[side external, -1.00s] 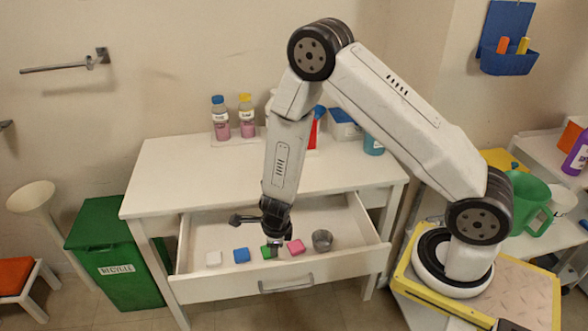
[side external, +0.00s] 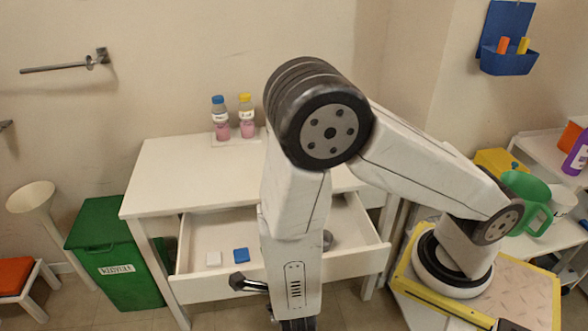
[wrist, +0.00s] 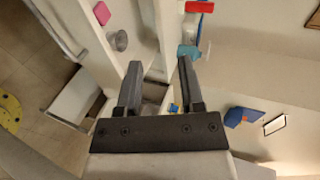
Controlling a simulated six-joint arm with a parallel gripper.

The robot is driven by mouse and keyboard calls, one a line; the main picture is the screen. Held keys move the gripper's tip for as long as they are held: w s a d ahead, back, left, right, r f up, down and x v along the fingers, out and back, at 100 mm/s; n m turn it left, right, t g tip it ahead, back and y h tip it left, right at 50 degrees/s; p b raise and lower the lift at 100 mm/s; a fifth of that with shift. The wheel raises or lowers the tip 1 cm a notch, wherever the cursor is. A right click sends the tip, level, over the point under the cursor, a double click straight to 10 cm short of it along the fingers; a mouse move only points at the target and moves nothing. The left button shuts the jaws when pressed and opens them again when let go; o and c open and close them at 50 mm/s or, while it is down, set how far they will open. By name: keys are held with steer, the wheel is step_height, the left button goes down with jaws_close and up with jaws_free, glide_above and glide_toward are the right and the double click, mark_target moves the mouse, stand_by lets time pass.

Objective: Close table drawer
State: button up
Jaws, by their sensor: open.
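The white table drawer (side external: 215,287) is pulled out from under the white table (side external: 190,180). The wrist view shows a pink block (wrist: 102,13) and a metal cup (wrist: 118,40) in the drawer too. My gripper (wrist: 157,70) is open, with nothing between its fingers. In the side view it is in front of the drawer, low at the bottom edge and partly cut off. Whether it touches the drawer front cannot be told.
A green recycle bin (side external: 110,255) stands left of the table. Two bottles (side external: 233,118) stand at the table's back. A side shelf at right holds a green jug (side external: 526,200) and other items.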

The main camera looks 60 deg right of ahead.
step_height(320, 180, down, 20)
steer(key=s+a+t, duration=0.1)
steer(key=t, duration=0.1)
steer(key=shift+s+f+h, duration=0.15)
steer(key=shift+s+h, duration=0.1)
steer(key=shift+h, duration=0.05)
stand_by(0.4)
steer(key=shift+x, duration=3.85)
steer(key=shift+c, duration=0.2)
jaws_close()
